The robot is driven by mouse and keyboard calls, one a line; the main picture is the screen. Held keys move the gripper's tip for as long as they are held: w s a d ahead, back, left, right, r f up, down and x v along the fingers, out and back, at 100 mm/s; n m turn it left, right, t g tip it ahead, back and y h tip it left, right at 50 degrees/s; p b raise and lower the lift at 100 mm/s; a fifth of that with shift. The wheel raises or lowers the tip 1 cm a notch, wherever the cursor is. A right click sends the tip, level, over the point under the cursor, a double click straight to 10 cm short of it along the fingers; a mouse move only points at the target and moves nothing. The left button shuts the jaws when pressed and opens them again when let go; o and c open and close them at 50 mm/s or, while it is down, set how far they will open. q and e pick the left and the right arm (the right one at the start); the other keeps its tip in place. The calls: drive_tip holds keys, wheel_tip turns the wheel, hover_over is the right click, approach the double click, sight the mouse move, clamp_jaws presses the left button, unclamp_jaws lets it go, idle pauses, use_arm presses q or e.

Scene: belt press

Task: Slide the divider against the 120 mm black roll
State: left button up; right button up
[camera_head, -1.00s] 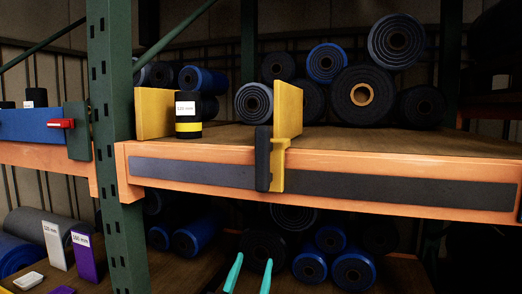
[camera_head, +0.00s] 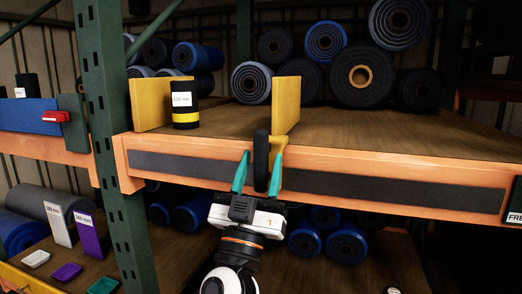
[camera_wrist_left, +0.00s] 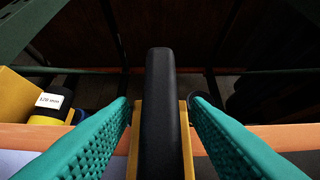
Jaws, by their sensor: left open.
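The yellow divider (camera_head: 287,103) stands upright on the orange-edged shelf, with a black handle (camera_head: 261,160) in front of the beam. The black roll (camera_head: 185,118) with a yellow band and a 120 mm label stands to its left, with a clear gap between them. It also shows at the left of the left wrist view (camera_wrist_left: 45,117). My left gripper (camera_head: 262,153) is open, with one teal finger on each side of the handle. In the left wrist view the handle (camera_wrist_left: 162,110) stands between the fingers, with gaps visible. My right gripper is not in view.
A fixed-looking yellow plate (camera_head: 150,113) is left of the black roll. Several rolls (camera_head: 362,85) are stacked at the back of the shelf. A green post (camera_head: 104,120) rises at the left. The shelf is bare right of the divider.

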use_arm(q)
drive_tip(key=shift+w+d+r, duration=0.15)
drive_tip(key=shift+w+r, duration=0.15)
drive_tip(key=shift+c, duration=0.2)
clamp_jaws()
